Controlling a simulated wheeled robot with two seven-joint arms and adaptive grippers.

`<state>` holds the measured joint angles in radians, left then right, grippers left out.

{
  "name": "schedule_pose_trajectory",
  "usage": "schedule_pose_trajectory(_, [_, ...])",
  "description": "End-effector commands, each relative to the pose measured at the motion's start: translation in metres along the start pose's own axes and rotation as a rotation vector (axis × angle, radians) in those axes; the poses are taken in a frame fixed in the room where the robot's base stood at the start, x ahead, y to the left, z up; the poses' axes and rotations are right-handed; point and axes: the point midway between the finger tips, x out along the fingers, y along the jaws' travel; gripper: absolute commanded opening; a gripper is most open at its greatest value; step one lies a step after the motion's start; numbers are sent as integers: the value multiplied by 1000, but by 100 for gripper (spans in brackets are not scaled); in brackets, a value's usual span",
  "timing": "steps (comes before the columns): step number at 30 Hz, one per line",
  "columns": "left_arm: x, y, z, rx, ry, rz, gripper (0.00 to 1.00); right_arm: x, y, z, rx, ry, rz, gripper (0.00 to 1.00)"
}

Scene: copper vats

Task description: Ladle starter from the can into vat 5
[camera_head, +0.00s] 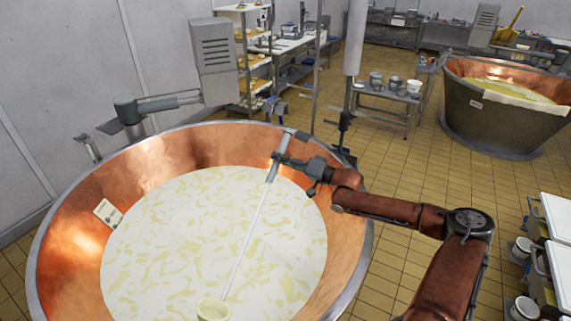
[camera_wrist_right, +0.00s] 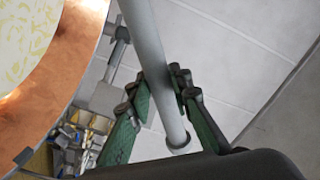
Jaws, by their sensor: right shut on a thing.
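A ladle with a long pale grey handle (camera_head: 254,218) slants over the large copper vat (camera_head: 58,250) in the head view. Its cream-coloured bowl (camera_head: 213,310) is low in the picture, over or at the pale liquid; I cannot tell if it touches. My right gripper (camera_head: 279,160) is shut on the handle near its upper end, above the vat's right side. In the right wrist view the handle (camera_wrist_right: 152,50) runs between the fingers (camera_wrist_right: 162,103). My left gripper is not in view. I cannot pick out the starter can or read a vat number.
A small card (camera_head: 108,213) is on the vat's inner wall. A second vat (camera_head: 490,115) stands at the back right. A small table (camera_head: 385,97) holds several pots. Shelves (camera_head: 252,80) stand behind the vat. White-topped units (camera_head: 556,225) are at the right edge.

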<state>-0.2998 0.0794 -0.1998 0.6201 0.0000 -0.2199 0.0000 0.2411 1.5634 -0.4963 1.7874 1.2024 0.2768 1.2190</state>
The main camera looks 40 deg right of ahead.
Motion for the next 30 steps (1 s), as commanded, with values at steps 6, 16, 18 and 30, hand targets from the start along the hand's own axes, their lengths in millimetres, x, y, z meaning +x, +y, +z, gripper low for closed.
schedule_pose_trajectory(6, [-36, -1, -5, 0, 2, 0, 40, 0, -51, -11, -86, 0, -4, 0])
schedule_pose_trajectory(16, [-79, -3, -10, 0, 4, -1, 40, 0, -115, -23, -224, 2, -8, 0])
schedule_pose_trajectory(18, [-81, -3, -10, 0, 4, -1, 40, -1, -131, -26, -263, 3, -6, 0])
schedule_pose_trajectory(30, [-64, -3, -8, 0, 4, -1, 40, -1, -226, -42, -474, 2, -4, 0])
